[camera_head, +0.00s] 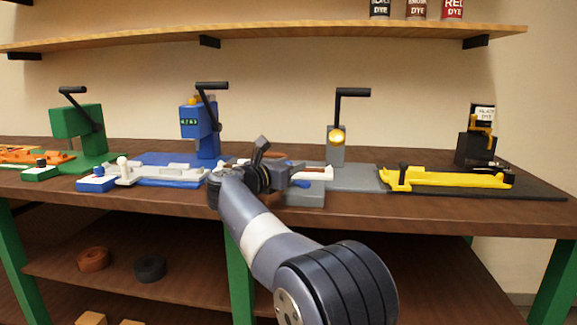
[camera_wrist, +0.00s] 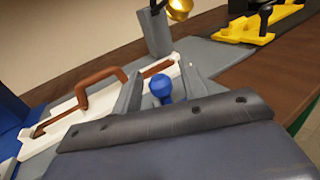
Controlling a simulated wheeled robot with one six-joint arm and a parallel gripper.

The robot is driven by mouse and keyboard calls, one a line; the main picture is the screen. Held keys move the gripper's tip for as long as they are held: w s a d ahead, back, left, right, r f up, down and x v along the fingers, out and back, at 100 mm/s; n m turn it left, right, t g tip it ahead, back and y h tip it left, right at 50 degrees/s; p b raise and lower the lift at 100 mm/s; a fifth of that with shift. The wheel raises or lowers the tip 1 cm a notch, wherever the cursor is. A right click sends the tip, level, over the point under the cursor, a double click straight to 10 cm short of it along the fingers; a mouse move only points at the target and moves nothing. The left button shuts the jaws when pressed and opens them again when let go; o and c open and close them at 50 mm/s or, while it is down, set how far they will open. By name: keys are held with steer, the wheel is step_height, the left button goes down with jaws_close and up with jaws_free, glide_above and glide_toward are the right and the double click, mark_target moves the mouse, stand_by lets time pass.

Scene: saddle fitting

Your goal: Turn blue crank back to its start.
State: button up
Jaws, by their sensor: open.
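A blue knob (camera_wrist: 161,88), round-topped on a short stem, shows in the wrist view between the two fingers of my gripper (camera_wrist: 160,76). The fingers are open, with gaps beside the knob; I cannot tell its depth between them. In the head view my gripper (camera_head: 303,172) is low over the grey station at mid-bench, and the knob is largely hidden. The blue press (camera_head: 200,130) stands left of it, with a black crank handle (camera_head: 211,86) on a tilted arm. My gripper is apart from that handle.
The grey station's post (camera_head: 336,147) carries a black crank and a gold ball (camera_head: 337,137). A white piece with a brown handle (camera_wrist: 100,88) lies beside my fingers. A yellow fixture (camera_head: 450,178) is right, a green press (camera_head: 85,135) far left. A shelf (camera_head: 270,34) hangs above.

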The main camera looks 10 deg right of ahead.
steer(key=p+v, duration=0.1)
steer(key=v, duration=0.9)
steer(key=shift+s+a+p, duration=0.25)
steer(key=shift+a+p, duration=0.05)
steer(key=shift+w+d, duration=0.1)
steer(key=b+x, duration=0.1)
steer(key=x, duration=0.9)
steer(key=shift+w+d+b, duration=0.1)
steer(key=shift+d+b, duration=0.05)
steer(key=shift+b, duration=0.2)
steer(key=shift+w+d+f, duration=0.1)
steer(key=shift+n+t+y+b, duration=0.3)
steer(key=shift+y+b, duration=0.1)
steer(key=shift+r+h+p, duration=0.25)
steer(key=shift+h+p, duration=0.05)
steer(key=shift+p, duration=0.1)
